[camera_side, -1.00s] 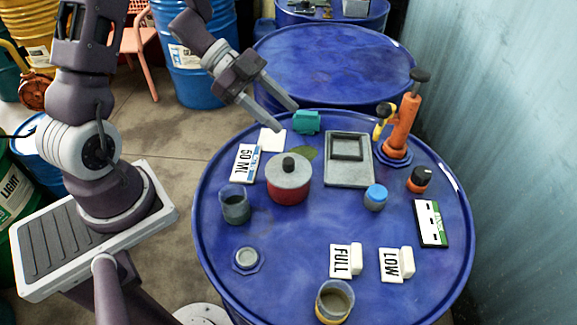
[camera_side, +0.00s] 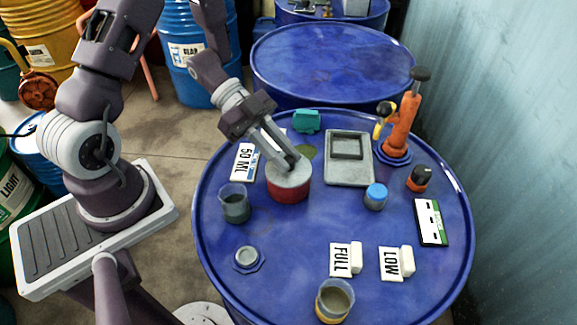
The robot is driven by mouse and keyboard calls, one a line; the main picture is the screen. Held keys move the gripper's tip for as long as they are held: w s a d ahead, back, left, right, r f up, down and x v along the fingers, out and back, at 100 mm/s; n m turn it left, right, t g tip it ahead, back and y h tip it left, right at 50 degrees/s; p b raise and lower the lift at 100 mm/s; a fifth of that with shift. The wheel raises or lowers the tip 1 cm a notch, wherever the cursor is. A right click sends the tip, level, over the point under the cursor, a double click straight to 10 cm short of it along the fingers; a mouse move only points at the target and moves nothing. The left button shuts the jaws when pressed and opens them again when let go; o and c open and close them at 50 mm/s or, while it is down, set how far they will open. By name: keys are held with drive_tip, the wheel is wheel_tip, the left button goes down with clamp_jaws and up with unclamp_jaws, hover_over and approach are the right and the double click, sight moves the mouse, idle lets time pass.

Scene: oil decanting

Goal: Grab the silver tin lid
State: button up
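The silver tin lid (camera_side: 289,177) sits on top of a red tin (camera_side: 290,194) on the blue drum top. The lid's dark knob is hidden behind my fingers. My gripper (camera_side: 288,164) is over the lid, reaching down from the upper left, with its fingertips at the knob. The fingers look spread a little, with one on each side of where the knob is. I cannot tell whether they touch the knob.
A grey scale (camera_side: 348,158), a blue-capped jar (camera_side: 375,196) and an orange pump (camera_side: 402,128) stand to the right.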

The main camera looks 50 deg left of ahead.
clamp_jaws()
idle(1.2)
